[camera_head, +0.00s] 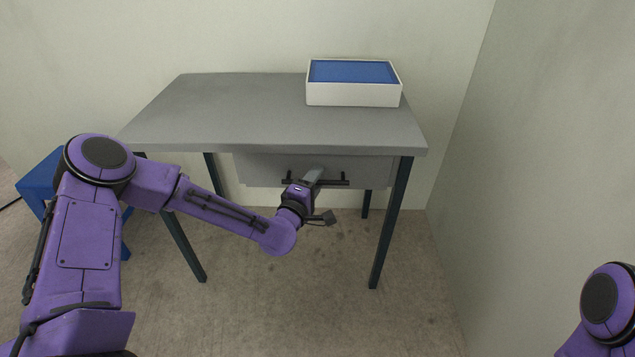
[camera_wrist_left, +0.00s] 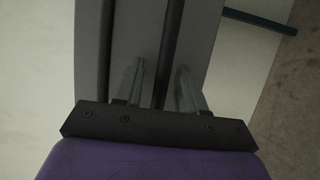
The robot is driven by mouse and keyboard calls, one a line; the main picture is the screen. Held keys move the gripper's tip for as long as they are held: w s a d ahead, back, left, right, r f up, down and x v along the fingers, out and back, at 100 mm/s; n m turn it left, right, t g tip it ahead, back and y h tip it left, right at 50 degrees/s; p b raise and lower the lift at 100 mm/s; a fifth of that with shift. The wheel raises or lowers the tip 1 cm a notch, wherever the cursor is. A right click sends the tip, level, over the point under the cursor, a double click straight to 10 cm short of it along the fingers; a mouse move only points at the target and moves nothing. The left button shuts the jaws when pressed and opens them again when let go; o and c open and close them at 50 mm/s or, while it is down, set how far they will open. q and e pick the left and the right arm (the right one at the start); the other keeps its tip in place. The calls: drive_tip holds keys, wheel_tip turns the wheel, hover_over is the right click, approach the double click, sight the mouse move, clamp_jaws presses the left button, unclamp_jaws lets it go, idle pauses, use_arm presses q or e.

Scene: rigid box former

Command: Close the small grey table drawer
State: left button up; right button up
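The grey table drawer (camera_head: 265,172) hangs under the front edge of the grey table (camera_head: 230,110). Its front shows below the tabletop and no drawer interior is visible; I cannot tell whether it is fully shut. A dark bar handle (camera_head: 335,182) runs across the drawer front. My left gripper (camera_head: 314,176) is at the handle, covering part of it. In the left wrist view the left gripper's fingers (camera_wrist_left: 160,85) are apart, with the dark handle bar (camera_wrist_left: 172,45) passing between them. Whether they touch it is unclear. My right gripper is out of view.
A white box with a blue top (camera_head: 352,88) stands on the table's back right. A blue stool (camera_head: 42,180) is at the left, partly behind my left arm. A wall (camera_head: 540,130) rises at the right. The carpet in front of the table is clear.

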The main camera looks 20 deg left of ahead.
use_arm(q)
drive_tip(key=s, duration=1)
drive_tip(key=shift+s+p, duration=0.3)
drive_tip(key=shift+p, duration=0.05)
drive_tip(key=shift+a, duration=0.1)
